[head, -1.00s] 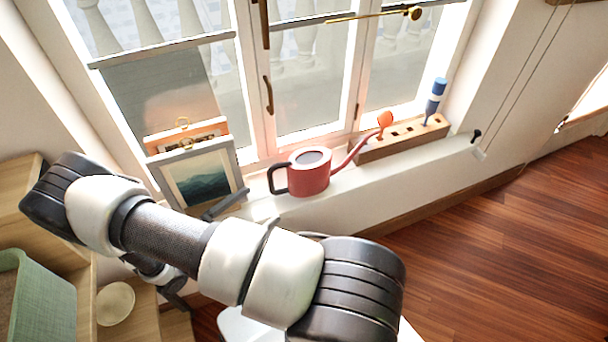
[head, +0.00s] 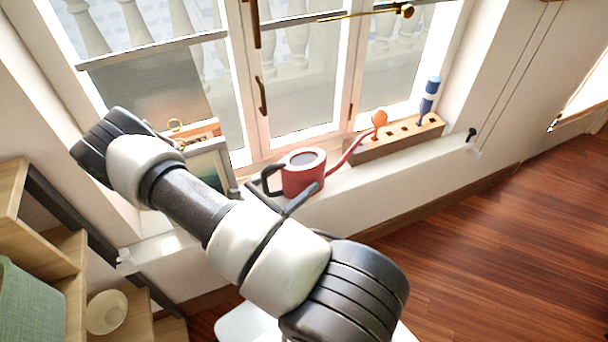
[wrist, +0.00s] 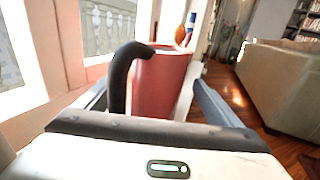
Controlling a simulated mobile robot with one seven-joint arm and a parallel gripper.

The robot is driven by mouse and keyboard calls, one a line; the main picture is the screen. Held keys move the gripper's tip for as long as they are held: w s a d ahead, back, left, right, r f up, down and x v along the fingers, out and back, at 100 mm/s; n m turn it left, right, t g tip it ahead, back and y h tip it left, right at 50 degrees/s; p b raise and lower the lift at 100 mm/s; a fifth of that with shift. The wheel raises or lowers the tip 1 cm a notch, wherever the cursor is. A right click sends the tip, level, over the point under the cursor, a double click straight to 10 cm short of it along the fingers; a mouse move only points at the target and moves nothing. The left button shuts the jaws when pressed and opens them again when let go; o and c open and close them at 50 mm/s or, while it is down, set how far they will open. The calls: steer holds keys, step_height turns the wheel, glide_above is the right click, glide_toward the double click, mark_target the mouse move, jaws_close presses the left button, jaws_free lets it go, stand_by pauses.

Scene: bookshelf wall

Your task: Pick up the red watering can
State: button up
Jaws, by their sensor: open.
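In the wrist view the red body (wrist: 163,88) and black handle (wrist: 120,78) fill the space between the fingers of my gripper (wrist: 150,86). My gripper is open, with one finger on each side of the can and its handle.
A wooden block with holes (head: 395,138) holding a blue-and-white tool (head: 429,97) stands behind the spout. Framed pictures (head: 208,165) lean at the window, left of the can. Wooden shelves (head: 60,262) stand at the lower left. Wood floor (head: 500,235) is clear at the right.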

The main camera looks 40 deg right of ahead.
steer(key=shift+d, duration=0.45)
steer(key=shift+c, duration=0.3)
steer(key=shift+w, duration=0.1)
steer(key=c, duration=1.3)
steer(key=shift+o, duration=0.2)
steer(key=shift+r, duration=0.1)
step_height(320, 180, up, 28)
steer(key=p, duration=0.7)
